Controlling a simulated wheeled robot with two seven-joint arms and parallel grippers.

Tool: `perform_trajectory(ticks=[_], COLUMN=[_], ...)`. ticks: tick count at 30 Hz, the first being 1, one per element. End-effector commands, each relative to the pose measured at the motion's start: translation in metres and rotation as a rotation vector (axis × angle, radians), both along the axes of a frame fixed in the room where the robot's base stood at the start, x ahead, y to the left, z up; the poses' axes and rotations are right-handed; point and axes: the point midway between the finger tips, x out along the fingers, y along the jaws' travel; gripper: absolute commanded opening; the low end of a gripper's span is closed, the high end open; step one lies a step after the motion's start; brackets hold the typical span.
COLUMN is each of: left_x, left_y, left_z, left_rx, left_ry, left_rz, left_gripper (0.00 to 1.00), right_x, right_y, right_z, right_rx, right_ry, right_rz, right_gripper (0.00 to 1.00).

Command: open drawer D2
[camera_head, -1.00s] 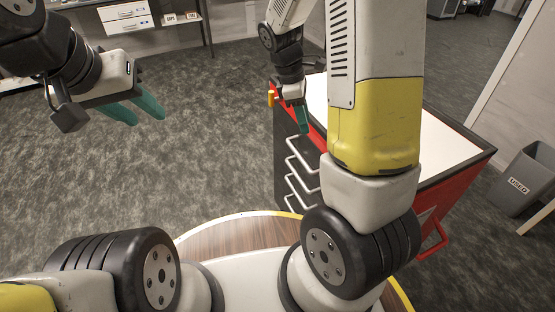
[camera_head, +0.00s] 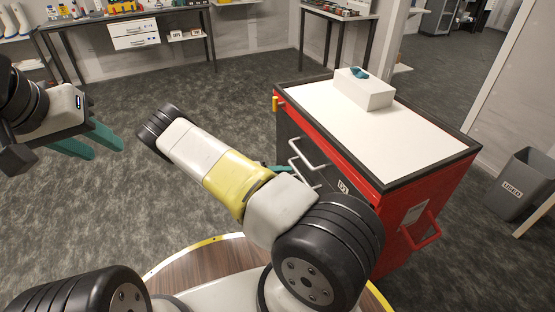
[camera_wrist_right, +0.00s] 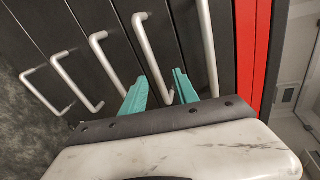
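The red and dark cabinet (camera_head: 420,215) stands right of centre with silver bar handles on its dark drawer fronts. In the right wrist view several handles show. The handle second from the red edge (camera_wrist_right: 153,60) has its near end between the two teal fingers of my right gripper (camera_wrist_right: 164,80), which stand apart; contact is unclear. No drawer visibly stands out. In the head view my right arm hides the lower drawers and most of that gripper. My left gripper (camera_head: 107,152) is open and empty, away at left.
A white box (camera_head: 364,92) with a teal item on it stands on the cabinet's white top. A grey bin (camera_head: 525,183) is at far right. A bench with white drawers (camera_head: 135,33) stands along the back wall. The carpet left of the cabinet is clear.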

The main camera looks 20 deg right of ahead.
Motion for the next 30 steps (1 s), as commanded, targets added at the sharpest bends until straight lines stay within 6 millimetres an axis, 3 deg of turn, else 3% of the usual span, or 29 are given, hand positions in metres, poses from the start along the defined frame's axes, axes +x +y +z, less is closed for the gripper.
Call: perform_trajectory(ticks=[8, 21, 30], left_x=[0.000, 0.000, 0.000], left_y=[0.000, 0.000, 0.000], left_z=[0.000, 0.000, 0.000], left_rx=[0.000, 0.000, 0.000], left_ry=[0.000, 0.000, 0.000], left_rz=[0.000, 0.000, 0.000], left_gripper=[0.38, 0.38, 0.38], right_x=[0.005, 0.009, 0.010], right_y=[-0.011, -0.072, -0.079], right_z=[-0.016, -0.028, -0.029], right_rx=[-0.065, -0.061, -0.061], right_ry=[0.096, 0.093, 0.091], right_rz=[0.076, 0.075, 0.076], right_gripper=[0.36, 0.36, 0.36])
